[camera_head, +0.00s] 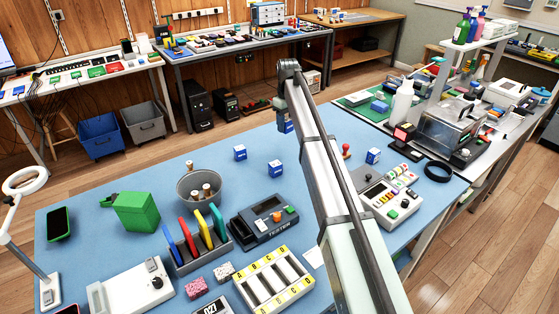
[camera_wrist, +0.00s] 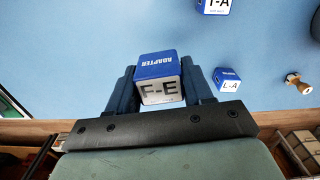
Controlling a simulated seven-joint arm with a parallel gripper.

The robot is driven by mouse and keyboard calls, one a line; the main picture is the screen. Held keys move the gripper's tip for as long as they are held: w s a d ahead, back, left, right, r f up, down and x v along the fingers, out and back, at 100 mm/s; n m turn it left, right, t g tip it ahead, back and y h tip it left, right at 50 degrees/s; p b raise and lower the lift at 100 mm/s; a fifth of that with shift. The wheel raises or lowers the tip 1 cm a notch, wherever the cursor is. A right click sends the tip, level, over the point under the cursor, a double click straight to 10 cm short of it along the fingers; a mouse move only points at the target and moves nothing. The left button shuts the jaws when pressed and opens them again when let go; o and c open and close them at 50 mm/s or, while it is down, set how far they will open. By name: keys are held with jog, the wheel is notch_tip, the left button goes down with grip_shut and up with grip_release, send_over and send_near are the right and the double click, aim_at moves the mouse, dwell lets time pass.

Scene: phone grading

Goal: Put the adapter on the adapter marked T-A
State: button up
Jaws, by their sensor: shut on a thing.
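In the wrist view my gripper (camera_wrist: 158,88) is shut on a blue and white adapter (camera_wrist: 157,68) marked F-E. The adapter marked T-A (camera_wrist: 214,6) is at the top edge of that view, partly cut off, apart from the held one. In the head view the held adapter (camera_head: 284,127) hangs above the far part of the blue table, partly hidden by my arm. The T-A adapter appears to be the blue and white cube (camera_head: 275,168) nearer the camera; its label is too small to read there.
An adapter marked L-A (camera_wrist: 227,80) stands right of my gripper, also in the head view (camera_head: 240,153). A wooden-handled stamp (camera_wrist: 298,83) is farther right. Another adapter (camera_head: 373,156) stands right of my arm. A tester (camera_head: 265,222) and grey bowl (camera_head: 184,188) stand nearer the camera.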

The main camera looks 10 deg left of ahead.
jog(key=s+a+r, duration=0.2)
jog(key=s+a, duration=0.2)
jog(key=s, duration=0.2)
jog(key=m, duration=0.1)
send_near(275, 164)
jog(key=shift+w+f, duration=0.15)
jog(key=shift+f, duration=2.8)
jog(key=o, duration=1)
jog(key=shift+f, duration=0.1)
notch_tip(275, 164, up, 12)
jog(key=shift+r, duration=0.15)
